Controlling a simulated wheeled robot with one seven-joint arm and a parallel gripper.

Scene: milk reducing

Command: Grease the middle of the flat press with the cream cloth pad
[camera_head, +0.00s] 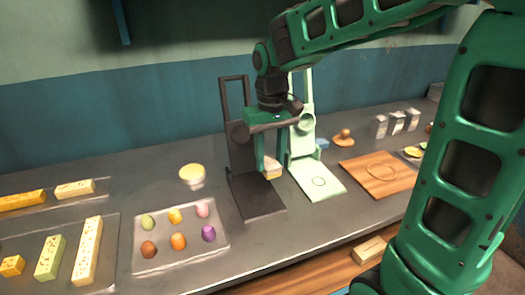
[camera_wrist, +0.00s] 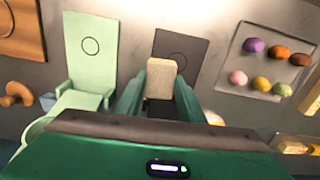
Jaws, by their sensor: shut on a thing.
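My gripper (camera_head: 266,165) is shut on the cream cloth pad (camera_head: 271,173). The pad also shows between the fingers in the wrist view (camera_wrist: 161,77). A dark grey press (camera_head: 260,203) lies open with a flat plate marked with a circle. A pale green press (camera_head: 318,186) of similar form stands just to its right, also open. Which of them is the flat press I cannot tell. In the head view the pad is near the back right part of the dark plate. In the wrist view it overlaps the lower edge of the dark plate (camera_wrist: 189,45). Contact is unclear.
A tray (camera_head: 140,262) with several coloured dough balls lies left of the dark press, with a yellow-filled bowl (camera_head: 192,175) behind it. A wooden board (camera_head: 360,170) and a wooden knob tool (camera_head: 343,137) are to the right. A small blue block (camera_head: 322,143) is by the green press.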

